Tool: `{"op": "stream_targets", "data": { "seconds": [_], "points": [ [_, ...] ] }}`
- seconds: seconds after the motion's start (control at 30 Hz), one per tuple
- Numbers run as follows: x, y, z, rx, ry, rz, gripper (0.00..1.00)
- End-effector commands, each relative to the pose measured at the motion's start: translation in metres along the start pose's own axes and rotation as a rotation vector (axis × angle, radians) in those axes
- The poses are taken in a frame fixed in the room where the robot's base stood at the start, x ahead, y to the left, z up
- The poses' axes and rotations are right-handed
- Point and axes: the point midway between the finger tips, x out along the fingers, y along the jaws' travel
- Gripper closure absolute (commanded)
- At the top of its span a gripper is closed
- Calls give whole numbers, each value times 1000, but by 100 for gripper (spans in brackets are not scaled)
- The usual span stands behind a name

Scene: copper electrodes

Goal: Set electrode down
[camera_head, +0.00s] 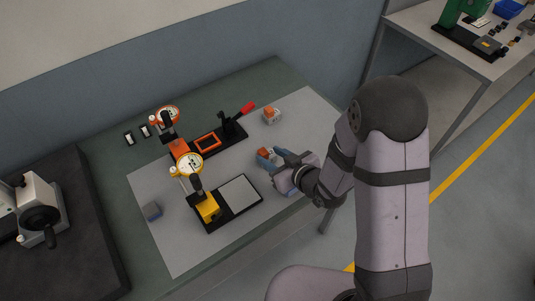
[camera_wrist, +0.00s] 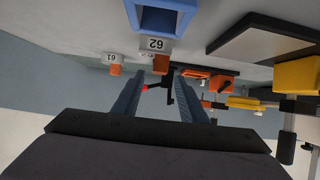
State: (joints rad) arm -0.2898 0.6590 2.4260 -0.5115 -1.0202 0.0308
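Two electrodes, orange copper blocks on pale numbered bases, are in view. Electrode 61 stands at the mat's far right (camera_head: 271,115); in the upside-down wrist view its base (camera_wrist: 114,58) is at left. Electrode 62 (camera_head: 264,152) is close to my gripper (camera_head: 283,157); its base (camera_wrist: 156,44) and copper block (camera_wrist: 161,65) show near the fingertips. My fingers (camera_wrist: 155,75) are apart, with nothing visibly clamped between them. A blue square frame (camera_wrist: 160,18) is beside electrode 62. I cannot tell whether a finger touches the electrode.
An orange dial-gauge stand (camera_head: 180,147) and a yellow one (camera_head: 208,208) stand on the grey mat (camera_head: 170,250). A black fixture with a red handle (camera_head: 246,109) is behind. The mat's front left is clear.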

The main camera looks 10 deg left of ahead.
Motion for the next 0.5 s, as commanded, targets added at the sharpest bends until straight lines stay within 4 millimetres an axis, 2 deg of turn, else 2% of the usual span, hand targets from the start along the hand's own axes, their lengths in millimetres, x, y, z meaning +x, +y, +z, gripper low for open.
{"op": "stream_targets", "data": {
  "seconds": [0.2,0.5],
  "points": [
    [-30,1,-1,1,1,3,61],
    [-56,1,-4,3,-4,1,61]
  ]
}}
